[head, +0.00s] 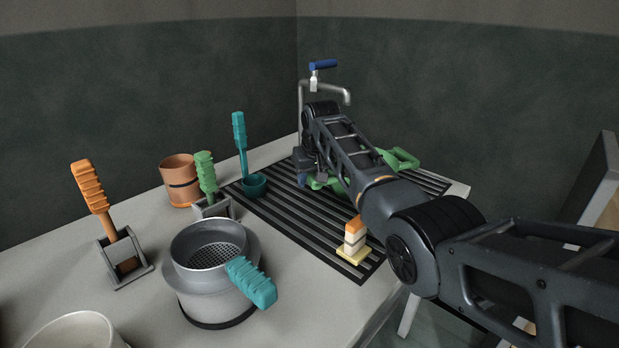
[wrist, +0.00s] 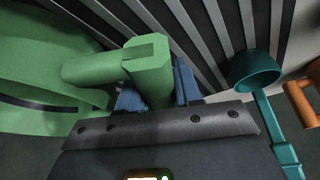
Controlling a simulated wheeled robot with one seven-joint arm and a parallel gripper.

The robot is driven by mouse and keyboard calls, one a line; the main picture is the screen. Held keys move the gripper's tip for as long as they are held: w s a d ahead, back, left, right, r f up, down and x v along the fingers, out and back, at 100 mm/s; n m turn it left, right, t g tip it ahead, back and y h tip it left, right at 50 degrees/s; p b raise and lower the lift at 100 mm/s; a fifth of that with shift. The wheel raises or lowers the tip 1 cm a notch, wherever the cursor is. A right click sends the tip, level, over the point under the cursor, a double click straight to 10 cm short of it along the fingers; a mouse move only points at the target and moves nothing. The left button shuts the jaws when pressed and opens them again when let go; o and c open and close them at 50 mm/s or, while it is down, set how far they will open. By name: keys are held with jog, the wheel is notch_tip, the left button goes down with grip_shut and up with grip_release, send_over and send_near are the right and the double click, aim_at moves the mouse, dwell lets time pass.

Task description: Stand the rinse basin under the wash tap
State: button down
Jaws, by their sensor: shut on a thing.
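The rinse basin (head: 403,158) is green, with grip handles, and is mostly hidden behind my arm in the head view. In the wrist view the basin (wrist: 35,60) fills the upper left, and its handle (wrist: 148,62) lies between my blue fingertips. My gripper (wrist: 157,90) is shut on that handle; in the head view my gripper (head: 303,181) shows at the basin's left side. The wash tap (head: 346,97) is a grey bent pipe with a blue lever, at the back behind my arm. The basin is over the slatted rack; whether it touches the slats is unclear.
The dark slatted rack (head: 300,222) holds a teal ladle (head: 255,185) and a small yellow, white and orange stack (head: 354,240). To the left stand a terracotta pot (head: 178,183), a green-handled tool (head: 205,172), an orange-handled tool (head: 92,190) and a grey sieve pot (head: 207,285).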

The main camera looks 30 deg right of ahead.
jog(key=shift+f, duration=0.2)
jog(key=c, duration=0.7)
grip_release()
jog(key=shift+r, duration=0.15)
jog(key=shift+s+r+p, duration=0.2)
jog(key=shift+r+p, duration=0.15)
jog(key=shift+p, duration=0.25)
jog(key=shift+p+v, duration=3.5)
jog(key=shift+p, duration=1.3)
jog(key=shift+v, duration=3.85)
